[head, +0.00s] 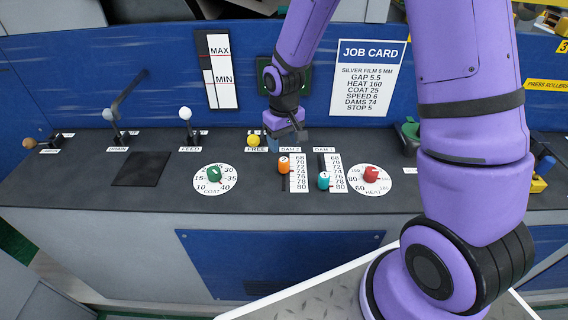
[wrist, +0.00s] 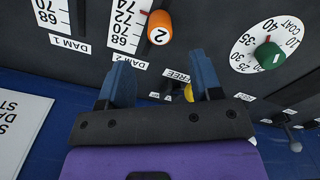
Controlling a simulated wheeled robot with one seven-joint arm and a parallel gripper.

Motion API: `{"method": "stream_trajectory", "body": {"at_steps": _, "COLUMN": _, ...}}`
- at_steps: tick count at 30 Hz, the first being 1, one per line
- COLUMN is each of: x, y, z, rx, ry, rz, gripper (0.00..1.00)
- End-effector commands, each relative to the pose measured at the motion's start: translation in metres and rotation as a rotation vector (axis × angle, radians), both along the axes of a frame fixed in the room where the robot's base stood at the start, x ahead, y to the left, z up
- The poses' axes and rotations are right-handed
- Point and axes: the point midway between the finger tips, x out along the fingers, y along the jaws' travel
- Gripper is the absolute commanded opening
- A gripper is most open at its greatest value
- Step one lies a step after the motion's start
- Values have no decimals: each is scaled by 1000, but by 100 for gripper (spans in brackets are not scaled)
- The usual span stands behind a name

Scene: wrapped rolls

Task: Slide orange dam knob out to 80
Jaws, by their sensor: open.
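The orange dam knob (head: 284,166), marked 2, stands on the dark console at the left edge of the DAM 2 scale (head: 299,179). That scale runs from 68 at the back to 80 at the front. In the wrist view the orange knob (wrist: 159,27) is beyond my fingertips, with a clear gap. My gripper (head: 287,133) is behind the knob, above the rear of the console. In the wrist view my gripper (wrist: 162,78) has its blue fingers apart and nothing between them.
The cyan knob (head: 324,181) marked 1 is to the right, with the red HEAT knob (head: 371,174) beyond. The green COAT knob (head: 214,174) is left. A yellow knob (head: 253,140) labelled FREE is close to my gripper. The job card (head: 369,80) reads DAMS 74.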

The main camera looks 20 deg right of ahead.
Motion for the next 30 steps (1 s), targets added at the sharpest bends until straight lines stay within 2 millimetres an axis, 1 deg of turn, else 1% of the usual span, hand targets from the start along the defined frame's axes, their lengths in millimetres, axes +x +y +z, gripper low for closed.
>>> {"method": "stream_trajectory", "body": {"at_steps": 1, "x": -1, "y": 0, "z": -8, "rx": -1, "ry": 4, "rz": 0, "gripper": 59}}
{"method": "stream_trajectory", "body": {"at_steps": 9, "x": -1, "y": 0, "z": -54, "rx": -1, "ry": 3, "rz": 1, "gripper": 59}}
{"method": "stream_trajectory", "body": {"at_steps": 15, "x": -1, "y": 0, "z": -78, "rx": 0, "ry": 2, "rz": 2, "gripper": 59}}
{"method": "stream_trajectory", "body": {"at_steps": 21, "x": 0, "y": 0, "z": -90, "rx": 0, "ry": 0, "rz": 1, "gripper": 59}}
{"method": "stream_trajectory", "body": {"at_steps": 30, "x": 0, "y": 0, "z": -91, "rx": 0, "ry": -1, "rz": 0, "gripper": 59}}
